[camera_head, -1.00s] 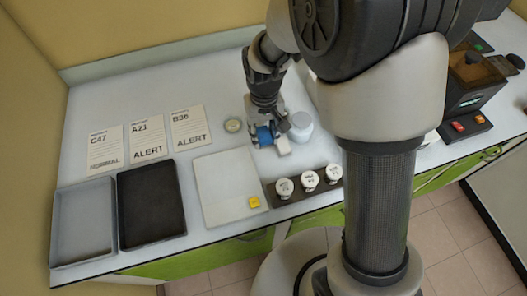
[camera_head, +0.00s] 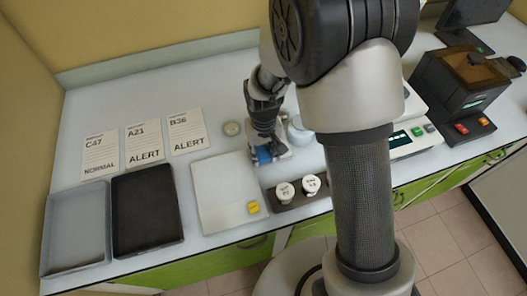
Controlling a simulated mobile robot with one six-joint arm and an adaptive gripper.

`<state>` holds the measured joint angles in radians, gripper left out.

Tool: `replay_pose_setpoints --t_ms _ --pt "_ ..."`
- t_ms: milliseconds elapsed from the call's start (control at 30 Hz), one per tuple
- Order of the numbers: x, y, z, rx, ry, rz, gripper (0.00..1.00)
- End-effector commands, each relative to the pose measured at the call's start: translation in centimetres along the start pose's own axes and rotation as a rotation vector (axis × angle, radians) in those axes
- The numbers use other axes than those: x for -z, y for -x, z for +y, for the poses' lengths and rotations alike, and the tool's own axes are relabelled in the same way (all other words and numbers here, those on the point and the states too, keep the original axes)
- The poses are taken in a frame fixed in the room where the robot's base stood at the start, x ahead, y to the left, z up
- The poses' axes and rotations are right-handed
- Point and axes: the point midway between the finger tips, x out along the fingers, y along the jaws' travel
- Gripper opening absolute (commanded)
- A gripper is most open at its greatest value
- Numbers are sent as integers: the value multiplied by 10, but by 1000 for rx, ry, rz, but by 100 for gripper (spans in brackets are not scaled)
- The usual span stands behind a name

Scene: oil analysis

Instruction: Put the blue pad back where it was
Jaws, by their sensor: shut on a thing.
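The blue pad (camera_head: 263,154) is at my gripper (camera_head: 267,148), low over the counter between the white board and the round light jar. My gripper points down and is shut on the pad. The fingers hide part of the pad, and I cannot tell whether it touches the counter. A small whitish piece shows just right of the pad; I cannot tell what it is.
A white board (camera_head: 220,190) with a yellow block (camera_head: 253,207) lies left of a dark rack (camera_head: 298,203) with white-capped bottles. A light jar (camera_head: 299,132) stands close right of my gripper. Grey (camera_head: 78,228) and black (camera_head: 147,211) trays and report cards (camera_head: 144,147) are further left.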

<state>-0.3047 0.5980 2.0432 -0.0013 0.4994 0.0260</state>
Motion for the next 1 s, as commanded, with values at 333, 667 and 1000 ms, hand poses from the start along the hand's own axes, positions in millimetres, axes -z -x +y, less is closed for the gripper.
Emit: replay_pose_setpoints --t_ms 333,667,1000 --pt "0 -1 0 0 0 -1 41" --pt "1 22 0 0 0 3 41" --pt "1 95 0 0 0 3 41"
